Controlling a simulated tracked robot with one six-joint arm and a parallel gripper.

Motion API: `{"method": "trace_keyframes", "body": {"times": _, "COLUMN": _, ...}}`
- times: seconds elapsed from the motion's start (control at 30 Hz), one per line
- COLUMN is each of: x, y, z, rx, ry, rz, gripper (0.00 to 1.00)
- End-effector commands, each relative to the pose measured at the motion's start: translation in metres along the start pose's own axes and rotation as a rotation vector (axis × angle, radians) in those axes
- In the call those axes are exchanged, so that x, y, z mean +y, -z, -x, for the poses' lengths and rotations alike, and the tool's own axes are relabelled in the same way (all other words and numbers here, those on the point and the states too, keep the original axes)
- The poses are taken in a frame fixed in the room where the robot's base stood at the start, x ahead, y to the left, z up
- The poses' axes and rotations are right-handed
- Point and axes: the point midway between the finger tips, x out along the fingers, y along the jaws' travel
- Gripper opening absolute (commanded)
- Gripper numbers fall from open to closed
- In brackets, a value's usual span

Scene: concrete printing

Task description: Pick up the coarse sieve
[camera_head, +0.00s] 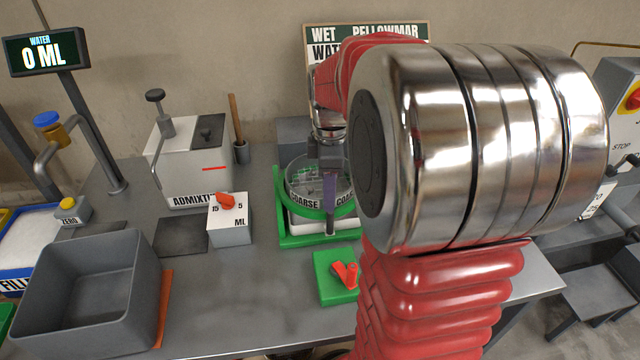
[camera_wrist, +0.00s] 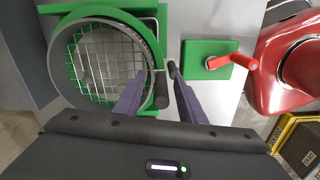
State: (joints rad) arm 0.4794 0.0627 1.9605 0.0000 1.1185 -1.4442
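The coarse sieve is a round ring with a wire mesh and a COARSE label (camera_head: 304,203). It sits in a green stand (camera_head: 283,228) on the grey bench. In the wrist view the sieve's mesh (camera_wrist: 98,62) fills the upper left, with a short dark handle (camera_wrist: 161,92) at its right rim. My gripper (camera_head: 331,182) is low over the sieve in the head view. In the wrist view its purple fingers (camera_wrist: 165,77) are spread, with the dark handle between them. I see no clear contact; the fingers look open.
A green block with a red lever (camera_head: 345,275) stands right of the stand's front. The ADMIXTURE dispenser (camera_head: 195,165), a dial box (camera_head: 229,222) and a grey bin (camera_head: 85,300) are to the left.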

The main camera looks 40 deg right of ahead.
Motion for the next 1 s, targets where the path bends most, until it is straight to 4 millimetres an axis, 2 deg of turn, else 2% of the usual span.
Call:
{"method": "trace_keyframes", "body": {"times": 0.07, "x": 0.0, "y": 0.0, "z": 0.0002, "rx": 0.0, "ry": 0.0, "rz": 0.0, "gripper": 0.36}}
{"method": "trace_keyframes", "body": {"times": 0.57, "x": 0.0004, "y": 0.0001, "z": 0.0002, "rx": 0.0, "ry": -0.001, "rz": 0.0, "gripper": 0.01}}
{"method": "trace_keyframes", "body": {"times": 1.0, "x": 0.0015, "y": 0.0004, "z": 0.0007, "rx": 0.001, "ry": -0.005, "rz": 0.0, "gripper": 0.0}}
